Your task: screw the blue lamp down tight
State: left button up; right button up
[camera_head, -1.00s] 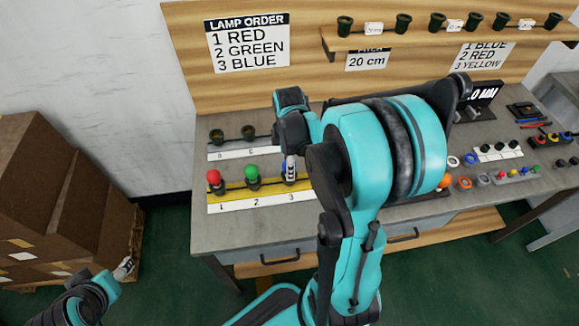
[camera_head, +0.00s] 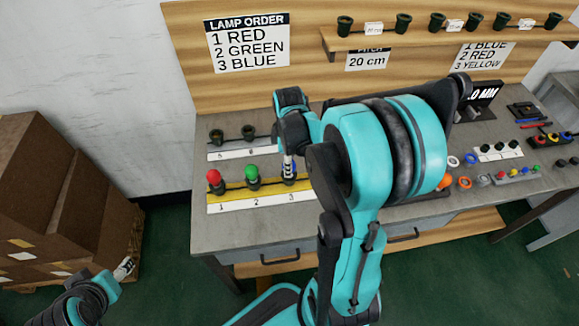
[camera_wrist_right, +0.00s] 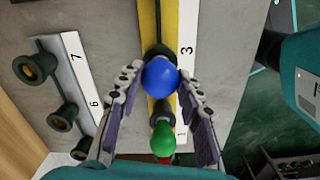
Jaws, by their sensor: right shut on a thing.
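The blue lamp (camera_wrist_right: 160,76) sits upright at position 3 of the yellow strip (camera_wrist_right: 171,30), over a dark socket. My right gripper (camera_wrist_right: 161,80) reaches down from above and is shut on the blue lamp, one finger on each side. In the head view the right gripper (camera_head: 289,168) is over position 3, and my arm and fingers mostly hide the lamp. The red lamp (camera_head: 214,178) stands at position 1 and the green lamp (camera_head: 251,173) at position 2. My left gripper (camera_head: 124,268) is low at the left, away from the table; its jaws are too small to read.
Behind the yellow strip, a white-labelled rail holds empty dark sockets (camera_head: 249,132). A wall sign (camera_head: 247,43) lists red, green, blue. Small coloured parts lie on the table's right side. Brown boxes (camera_head: 35,190) stand left of the table.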

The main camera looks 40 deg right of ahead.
jog(key=shift+m, duration=0.8)
jog(key=shift+m, duration=0.3)
jog(key=o, duration=0.6)
jog(key=shift+m, duration=0.5)
jog(key=shift+c, duration=0.2)
jog(key=o, duration=0.5)
notch_tip(320, 180, up, 12)
jog(key=shift+f, duration=0.1)
